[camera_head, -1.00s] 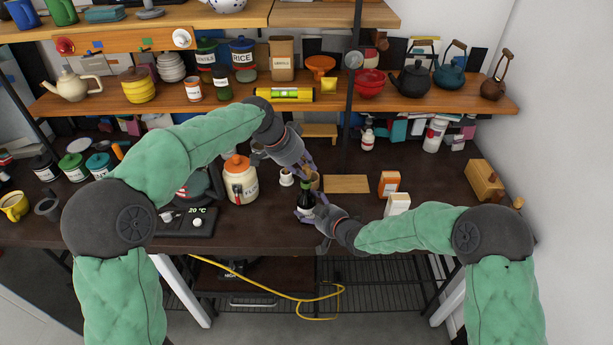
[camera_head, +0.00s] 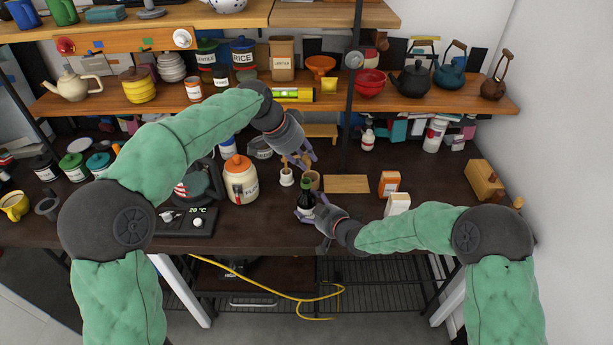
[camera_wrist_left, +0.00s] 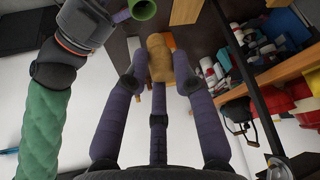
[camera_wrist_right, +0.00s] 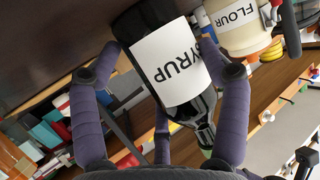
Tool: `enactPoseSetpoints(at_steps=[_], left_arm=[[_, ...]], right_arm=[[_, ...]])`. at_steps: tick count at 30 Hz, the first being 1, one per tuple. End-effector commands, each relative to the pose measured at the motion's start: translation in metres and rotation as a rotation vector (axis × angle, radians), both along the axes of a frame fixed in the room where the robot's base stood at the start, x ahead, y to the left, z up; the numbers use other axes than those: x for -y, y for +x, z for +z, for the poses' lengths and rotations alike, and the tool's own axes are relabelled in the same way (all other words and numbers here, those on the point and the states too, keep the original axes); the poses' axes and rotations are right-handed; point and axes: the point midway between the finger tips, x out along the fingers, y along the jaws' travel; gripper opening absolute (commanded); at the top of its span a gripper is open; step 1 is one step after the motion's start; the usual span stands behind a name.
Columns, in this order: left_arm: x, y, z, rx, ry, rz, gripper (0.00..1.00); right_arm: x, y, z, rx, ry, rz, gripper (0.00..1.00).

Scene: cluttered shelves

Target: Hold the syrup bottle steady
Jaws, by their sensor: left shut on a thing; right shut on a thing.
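The dark syrup bottle (camera_head: 306,192) stands upright on the dark worktop in the head view, its green neck uncovered. Its white SYRUP label (camera_wrist_right: 172,66) shows in the right wrist view. My right gripper (camera_head: 308,214) is shut around the bottle's body. My left gripper (camera_head: 303,160) is above and behind the bottle, apart from it. In the left wrist view it is shut on a tan cork (camera_wrist_left: 160,58). The bottle's open green mouth (camera_wrist_left: 143,9) shows at the top of that view.
A flour jar (camera_head: 241,188) and a small white cup (camera_head: 287,179) stand left of the bottle. A brown cup (camera_head: 312,177) is close behind it. A wooden board (camera_head: 346,184) and an orange-and-white box (camera_head: 389,184) lie right. Shelves rise behind.

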Motion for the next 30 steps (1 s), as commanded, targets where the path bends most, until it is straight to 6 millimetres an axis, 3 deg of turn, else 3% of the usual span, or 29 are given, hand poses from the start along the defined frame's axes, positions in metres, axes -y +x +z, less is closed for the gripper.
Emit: enactPoseSetpoints(at_steps=[6, 7, 9, 23, 30], left_arm=[[0.0, 0.0, 0.0, 0.0, 0.0, 0.0, 0.0], [0.0, 0.0, 0.0, 0.0, 0.0, 0.0, 0.0], [0.0, 0.0, 0.0, 0.0, 0.0, 0.0, 0.0], [0.0, 0.0, 0.0, -0.001, 0.0, 0.0, 0.0], [0.0, 0.0, 0.0, -0.001, 0.0, 0.0, 0.0]], right_arm=[[0.001, -0.001, -0.003, -0.006, -0.003, 0.0, 0.25], [0.001, -0.001, -0.003, -0.006, -0.003, 0.0, 0.82], [0.001, -0.001, -0.002, -0.005, -0.002, 0.0, 1.0], [0.001, -0.001, 0.0, -0.002, -0.001, -0.001, 1.0], [0.014, -0.019, 0.01, 0.0, 0.0, -0.003, 1.0]])
